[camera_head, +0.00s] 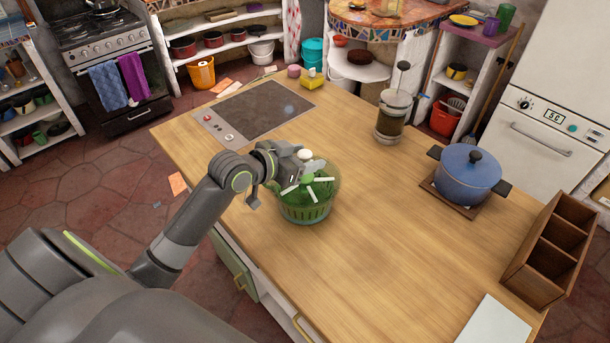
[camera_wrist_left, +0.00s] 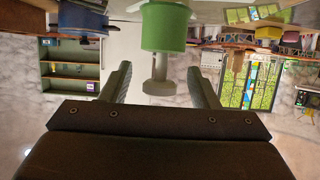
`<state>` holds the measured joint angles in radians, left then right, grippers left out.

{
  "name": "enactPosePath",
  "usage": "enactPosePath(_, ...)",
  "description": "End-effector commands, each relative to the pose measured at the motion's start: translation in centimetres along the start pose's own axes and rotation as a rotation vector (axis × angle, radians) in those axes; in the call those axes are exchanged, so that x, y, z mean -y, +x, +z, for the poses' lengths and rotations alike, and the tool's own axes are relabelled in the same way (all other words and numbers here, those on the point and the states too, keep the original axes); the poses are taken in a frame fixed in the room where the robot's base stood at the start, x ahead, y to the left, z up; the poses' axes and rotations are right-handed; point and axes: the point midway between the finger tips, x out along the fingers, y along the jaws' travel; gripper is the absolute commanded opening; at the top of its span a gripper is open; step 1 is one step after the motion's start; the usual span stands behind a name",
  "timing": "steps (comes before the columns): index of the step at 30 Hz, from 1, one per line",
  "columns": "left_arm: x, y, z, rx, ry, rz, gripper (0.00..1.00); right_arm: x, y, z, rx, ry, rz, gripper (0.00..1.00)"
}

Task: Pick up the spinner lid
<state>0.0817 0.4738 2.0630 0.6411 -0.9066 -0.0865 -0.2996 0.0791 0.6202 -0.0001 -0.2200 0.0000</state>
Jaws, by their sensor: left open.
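The salad spinner (camera_head: 306,211) stands on the wooden counter, a green slotted bowl. Its spinner lid (camera_head: 322,190) sits on top, clear green with white ribs, a green hub and a white knob (camera_head: 305,155). My left gripper (camera_head: 297,168) comes in from the left at the height of the hub, and its jaws partly hide the lid. In the left wrist view, which is upside down, the open fingers (camera_wrist_left: 158,85) stand on either side of the pale knob (camera_wrist_left: 160,86), with gaps on both sides. The green hub (camera_wrist_left: 163,27) shows beyond them. My right gripper is not in view.
A dark cooktop (camera_head: 262,108) lies behind the spinner. A French press (camera_head: 391,118), a blue pot (camera_head: 467,178) and a wooden divided box (camera_head: 549,254) stand to the right. The counter (camera_head: 390,245) right of and in front of the spinner is clear.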

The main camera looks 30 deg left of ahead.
Motion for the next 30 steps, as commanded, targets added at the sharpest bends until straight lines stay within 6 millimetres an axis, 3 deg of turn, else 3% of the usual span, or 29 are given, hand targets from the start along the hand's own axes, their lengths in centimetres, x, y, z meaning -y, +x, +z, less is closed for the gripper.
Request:
enactPosePath(6, 0.01, 0.03, 0.02, 0.000, 0.001, 0.000, 0.53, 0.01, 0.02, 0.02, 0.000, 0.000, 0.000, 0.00)
enactPosePath(18, 0.01, 0.00, 0.02, 0.000, 0.000, 0.000, 0.00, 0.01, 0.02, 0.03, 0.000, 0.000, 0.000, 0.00)
enactPosePath(30, 0.03, -0.28, -0.83, -0.004, 0.005, 0.000, 0.00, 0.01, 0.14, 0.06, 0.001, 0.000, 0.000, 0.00)
